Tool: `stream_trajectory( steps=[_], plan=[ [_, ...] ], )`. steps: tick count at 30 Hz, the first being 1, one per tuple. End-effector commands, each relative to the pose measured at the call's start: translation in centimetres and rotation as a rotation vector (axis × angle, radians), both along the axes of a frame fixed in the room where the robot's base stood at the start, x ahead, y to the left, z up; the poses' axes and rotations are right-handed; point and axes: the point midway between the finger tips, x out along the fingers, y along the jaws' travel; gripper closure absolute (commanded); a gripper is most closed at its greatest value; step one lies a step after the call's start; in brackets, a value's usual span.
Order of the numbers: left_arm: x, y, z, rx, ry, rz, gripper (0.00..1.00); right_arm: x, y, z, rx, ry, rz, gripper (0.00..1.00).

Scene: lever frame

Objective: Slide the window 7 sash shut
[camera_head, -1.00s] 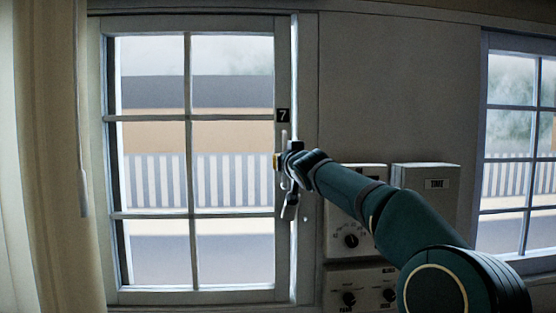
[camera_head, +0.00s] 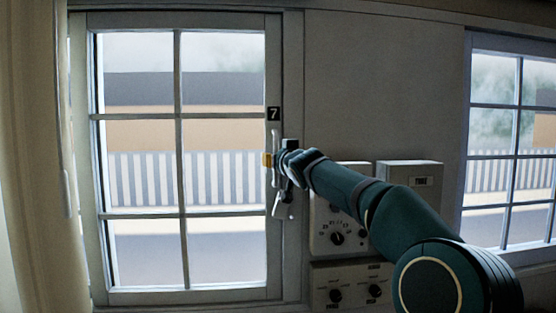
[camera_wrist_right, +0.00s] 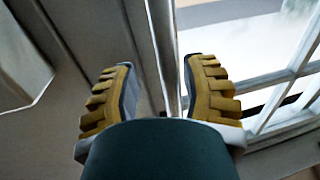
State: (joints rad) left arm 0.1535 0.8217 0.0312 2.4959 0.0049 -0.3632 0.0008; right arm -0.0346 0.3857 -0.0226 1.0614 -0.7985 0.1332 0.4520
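The window 7 sash (camera_head: 175,213) is a white-grey paned frame at the left of the head view. Its right stile sits against the jamb (camera_head: 293,90), with no bright gap between them. A black "7" plate (camera_head: 274,114) is on the stile. A slim upright metal handle (camera_head: 275,140) stands on the stile below it. My right gripper (camera_head: 272,160) is at this handle, partly hiding it. In the wrist view its two yellow-padded fingers (camera_wrist_right: 163,95) are spread apart, with a narrow upright bar (camera_wrist_right: 170,60) between them. My left gripper is out of view.
Control boxes with dials (camera_head: 337,237) are on the wall below my right forearm. Another box (camera_head: 412,173) is to their right. A second window (camera_head: 510,150) is at the far right. A curtain (camera_head: 30,150) hangs at the far left.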

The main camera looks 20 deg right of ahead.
Motion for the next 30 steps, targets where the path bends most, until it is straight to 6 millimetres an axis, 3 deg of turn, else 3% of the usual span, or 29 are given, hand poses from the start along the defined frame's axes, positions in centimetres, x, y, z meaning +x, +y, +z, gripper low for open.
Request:
stream_trajectory(
  steps=[8,30],
  plan=[
    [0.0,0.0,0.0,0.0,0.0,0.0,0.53,-0.5,0.4,0.0,-0.003,0.0,0.004,0.56],
    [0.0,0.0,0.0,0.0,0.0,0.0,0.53,-6.1,1.0,0.1,-0.003,0.0,0.006,0.56]
  ],
)
